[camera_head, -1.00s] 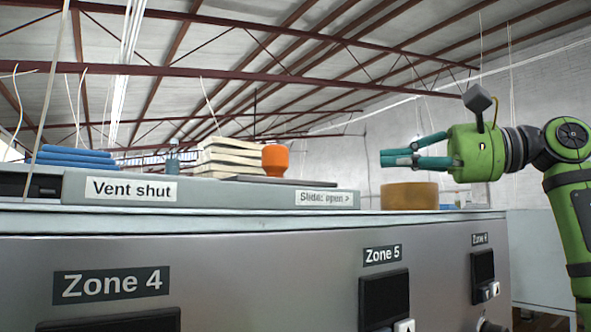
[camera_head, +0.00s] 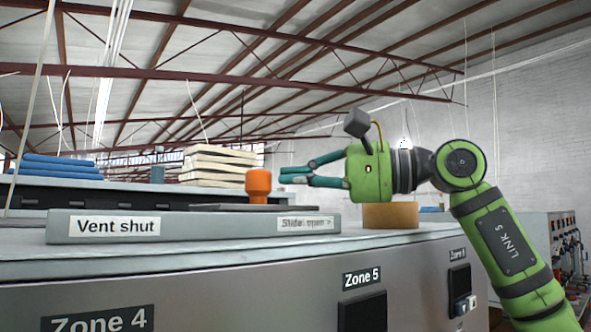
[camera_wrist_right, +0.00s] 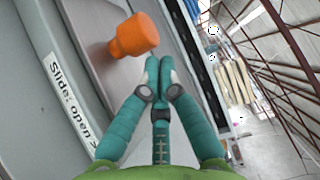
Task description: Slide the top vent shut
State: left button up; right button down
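The top vent is a low grey housing (camera_head: 185,226) with a "Vent shut" label at left and a "Slide: open >" label at right. A dark flat slide plate (camera_head: 215,207) lies on it. An orange knob (camera_head: 259,184) stands upright at the plate's right part; it also shows in the right wrist view (camera_wrist_right: 133,36). My right gripper (camera_head: 284,175) is just right of the knob at its height, with teal fingertips together and nothing held. In the right wrist view the fingertips (camera_wrist_right: 160,66) point past the knob's lower right, apparently apart from it. My left gripper is out of view.
A tan round block (camera_head: 390,215) stands on the machine top below my right wrist. Pale stacked slabs (camera_head: 208,166) and blue folded cloths (camera_head: 60,167) lie behind the vent. The machine's front (camera_head: 240,290) has zone labels and controls. Open air surrounds the arm above.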

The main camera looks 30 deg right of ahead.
jog(key=shift+a, duration=0.15)
jog(key=shift+w, duration=0.2)
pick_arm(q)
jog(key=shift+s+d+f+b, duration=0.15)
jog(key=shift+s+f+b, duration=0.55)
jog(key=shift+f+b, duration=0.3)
pick_arm(e)
jog(key=a, duration=0.5)
jog(key=s+a, duration=0.1)
jog(key=a, duration=0.4)
jog(key=s+a, duration=0.1)
jog(key=a, duration=0.4)
jog(key=shift+s+a, duration=0.2)
jog(key=shift+a, duration=0.1)
jog(key=shift+d, duration=0.15)
